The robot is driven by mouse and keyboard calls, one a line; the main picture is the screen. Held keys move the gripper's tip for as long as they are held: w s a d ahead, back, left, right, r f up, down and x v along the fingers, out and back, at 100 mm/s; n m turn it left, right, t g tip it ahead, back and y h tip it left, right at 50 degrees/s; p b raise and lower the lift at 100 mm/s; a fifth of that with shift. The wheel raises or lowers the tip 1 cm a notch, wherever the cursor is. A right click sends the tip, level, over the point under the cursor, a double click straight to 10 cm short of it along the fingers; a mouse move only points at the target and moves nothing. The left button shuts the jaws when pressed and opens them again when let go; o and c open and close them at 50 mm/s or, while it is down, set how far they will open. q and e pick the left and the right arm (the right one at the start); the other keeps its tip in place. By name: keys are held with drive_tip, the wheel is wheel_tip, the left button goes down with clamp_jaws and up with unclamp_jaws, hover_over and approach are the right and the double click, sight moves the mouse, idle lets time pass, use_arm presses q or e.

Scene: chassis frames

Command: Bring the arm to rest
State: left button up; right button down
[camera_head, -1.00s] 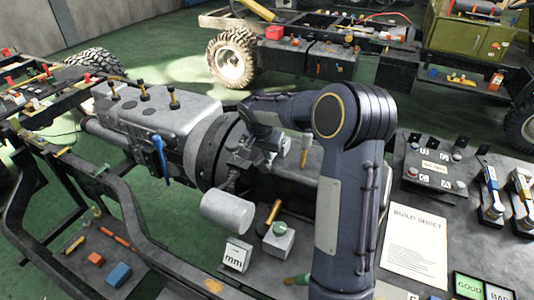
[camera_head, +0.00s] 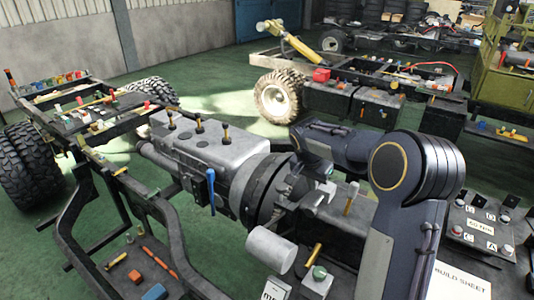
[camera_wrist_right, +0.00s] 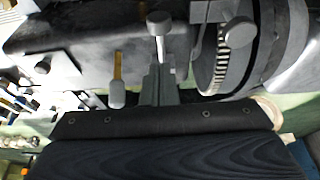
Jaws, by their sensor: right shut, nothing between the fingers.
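My right arm comes in from the lower right of the head view, bends at a large round joint and reaches left. Its gripper (camera_head: 318,200) is shut and empty, beside the round dark housing (camera_head: 268,190) at the end of the grey engine block (camera_head: 205,150). The grey fingers also show in the wrist view (camera_wrist_right: 160,85), pointing toward a dark box-like surface. Whether they touch anything is unclear. My left gripper is not in view.
A pale cylinder (camera_head: 272,250) and a small block with a green knob (camera_head: 318,280) lie below the gripper. A dark chassis frame (camera_head: 85,225) runs along the left. Green floor (camera_head: 225,85) is open behind.

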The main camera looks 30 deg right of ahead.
drive_tip(key=shift+r, duration=0.1)
drive_tip(key=s+a+r+n+t+y, duration=0.1)
drive_tip(key=s+a+r+n+y, duration=0.15)
drive_tip(key=s+a, duration=0.4)
drive_tip(key=s+a+r+n+t+y, duration=0.1)
drive_tip(key=s+a+r+n, duration=0.2)
drive_tip(key=s+a, duration=0.35)
drive_tip(key=s+a+f+n+t+y, duration=0.1)
drive_tip(key=s+a+n+y, duration=0.1)
drive_tip(key=s+a, duration=0.2)
drive_tip(key=s+a+f+n+y, duration=0.1)
drive_tip(key=s+a, duration=0.4)
drive_tip(key=s, duration=0.5)
drive_tip(key=shift+s+a+f+n+t+y, duration=0.35)
drive_tip(key=shift+f+n, duration=0.25)
drive_tip(key=shift+n, duration=0.65)
drive_tip(key=shift+s+d, duration=0.1)
